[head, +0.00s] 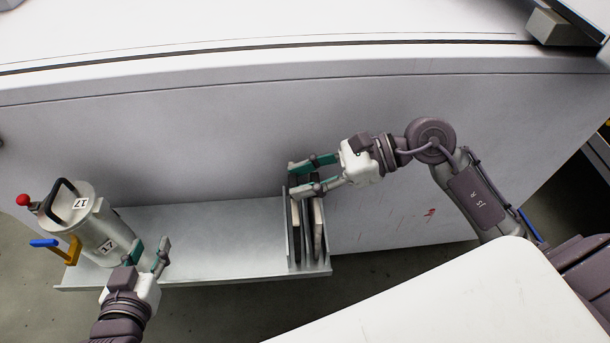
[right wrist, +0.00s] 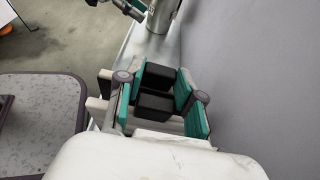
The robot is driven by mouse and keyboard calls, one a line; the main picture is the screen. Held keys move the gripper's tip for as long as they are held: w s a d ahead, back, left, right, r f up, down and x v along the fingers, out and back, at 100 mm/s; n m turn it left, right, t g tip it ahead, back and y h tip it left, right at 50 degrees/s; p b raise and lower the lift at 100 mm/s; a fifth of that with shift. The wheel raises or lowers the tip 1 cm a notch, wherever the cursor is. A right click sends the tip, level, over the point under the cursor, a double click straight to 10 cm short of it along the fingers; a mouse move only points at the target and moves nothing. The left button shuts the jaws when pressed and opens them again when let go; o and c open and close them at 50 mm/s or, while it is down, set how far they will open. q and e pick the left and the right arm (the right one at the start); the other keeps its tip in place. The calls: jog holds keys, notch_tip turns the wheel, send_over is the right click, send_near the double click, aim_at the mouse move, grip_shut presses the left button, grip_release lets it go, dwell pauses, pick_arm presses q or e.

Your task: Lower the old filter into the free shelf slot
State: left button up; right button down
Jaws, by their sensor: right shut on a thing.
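The slotted shelf rack (head: 328,262) stands at the right end of a long metal shelf. In the head view a dark, thin plate, seemingly the old filter (head: 297,238), stands upright between the rack walls; a pale plate (head: 318,228) stands to its right. My right gripper (head: 308,178) is over the top of the rack, its fingers closed around a dark grip piece. In the right wrist view black blocks (right wrist: 155,103) sit between the teal fingers (right wrist: 158,100). How deep the filter sits is hidden. My left gripper (head: 150,255) is open beside the canister, apparently empty.
A metal canister (head: 98,228) marked 17, with a black handle, a red knob and blue and yellow levers, stands at the shelf's left end. The middle of the shelf (head: 220,230) is clear. A large grey panel (head: 230,140) rises behind. A white surface (head: 480,305) lies at front right.

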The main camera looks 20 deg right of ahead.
jog(key=c, duration=0.9)
grip_release()
jog(key=shift+o, duration=1.2)
jog(key=shift+d, duration=0.1)
jog(key=v, duration=1.2)
jog(key=shift+f, duration=0.1)
